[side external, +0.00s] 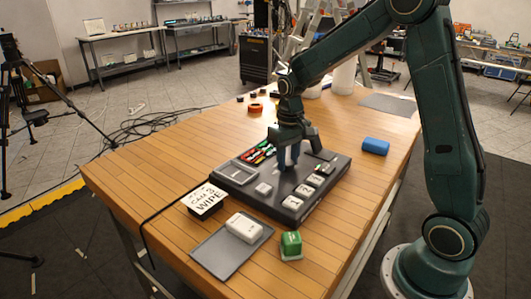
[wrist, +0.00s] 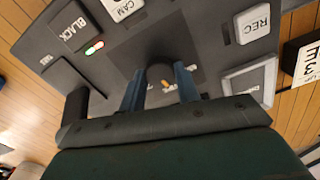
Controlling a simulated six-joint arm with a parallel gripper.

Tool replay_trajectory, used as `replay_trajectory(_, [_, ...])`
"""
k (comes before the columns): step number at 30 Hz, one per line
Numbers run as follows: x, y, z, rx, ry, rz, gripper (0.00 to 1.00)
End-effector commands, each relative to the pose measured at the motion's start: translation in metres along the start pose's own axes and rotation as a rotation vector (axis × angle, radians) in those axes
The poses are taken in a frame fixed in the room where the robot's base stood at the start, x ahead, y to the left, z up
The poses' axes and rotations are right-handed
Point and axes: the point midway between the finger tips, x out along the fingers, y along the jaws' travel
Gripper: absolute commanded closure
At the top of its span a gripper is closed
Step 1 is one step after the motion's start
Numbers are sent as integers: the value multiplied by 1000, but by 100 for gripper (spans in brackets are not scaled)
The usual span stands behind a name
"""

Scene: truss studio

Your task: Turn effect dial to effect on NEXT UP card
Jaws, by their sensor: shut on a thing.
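My gripper (side external: 289,160) reaches down onto the dark switcher console (side external: 258,200) on the wooden table. In the wrist view, the blue fingers of my gripper (wrist: 160,92) are shut on the effect dial (wrist: 159,73), a dark round knob with an orange pointer mark. The dial's printed labels are mostly hidden by the fingers and too small to read. The NEXT UP card (side external: 206,199), white with a black base, stands left of the console and reads "CAM 3" and "WIPE". Part of the card (wrist: 303,64) shows at the wrist view's right edge.
The console carries white keys, including REC (wrist: 254,22) and CAM (wrist: 121,7), a BLACK key (wrist: 69,27) and a dark lever (wrist: 75,108).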

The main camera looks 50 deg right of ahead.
Motion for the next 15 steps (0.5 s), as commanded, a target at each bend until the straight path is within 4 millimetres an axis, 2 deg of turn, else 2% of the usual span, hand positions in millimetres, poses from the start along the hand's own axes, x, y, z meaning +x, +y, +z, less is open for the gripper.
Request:
replay_trajectory(6, [-2, 0, -1, 128, 5, -1, 91])
replay_trajectory(15, [-2, 0, -1, 197, 6, -1, 91])
